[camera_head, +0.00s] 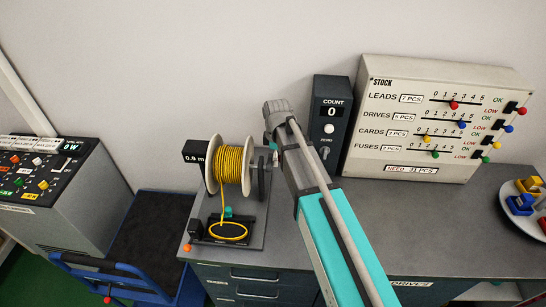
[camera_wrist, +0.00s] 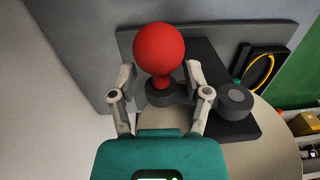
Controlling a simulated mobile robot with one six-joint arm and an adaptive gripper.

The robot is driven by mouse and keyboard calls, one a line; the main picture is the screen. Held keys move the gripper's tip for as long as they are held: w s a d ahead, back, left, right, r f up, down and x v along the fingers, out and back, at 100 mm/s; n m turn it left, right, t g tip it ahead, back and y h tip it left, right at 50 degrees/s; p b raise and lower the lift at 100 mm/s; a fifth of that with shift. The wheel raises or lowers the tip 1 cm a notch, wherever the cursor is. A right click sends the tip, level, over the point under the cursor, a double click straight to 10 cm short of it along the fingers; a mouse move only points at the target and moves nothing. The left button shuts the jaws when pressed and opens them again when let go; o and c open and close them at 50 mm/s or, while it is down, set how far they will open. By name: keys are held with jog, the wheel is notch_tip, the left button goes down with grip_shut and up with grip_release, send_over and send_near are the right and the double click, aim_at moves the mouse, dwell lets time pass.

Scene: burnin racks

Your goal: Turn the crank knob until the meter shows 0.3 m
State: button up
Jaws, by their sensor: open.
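The meter (camera_head: 195,157) is a black box left of the reel and reads 0.9 m. The reel (camera_head: 233,165) carries yellow cable on pale flanges and stands on the bench. In the wrist view the crank knob (camera_wrist: 160,48) is a red ball on a short stem, rising from a dark round base. My gripper (camera_wrist: 161,78) is open, with one finger on each side of the knob's lower part. Gaps appear between fingers and knob; contact cannot be told. In the head view the knob is hidden by my arm.
A yellow cable coil (camera_head: 228,231) lies in a black tray in front of the reel. A COUNT box (camera_head: 330,125) reading 0 and a STOCK panel (camera_head: 440,120) stand behind and right. A blue cart (camera_head: 150,235) stands left of the bench.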

jog(key=shift+c, duration=0.3)
grip_shut()
jog(key=shift+w+r+p, duration=0.1)
jog(key=shift+r+p, duration=1.3)
jog(key=shift+r, duration=0.15)
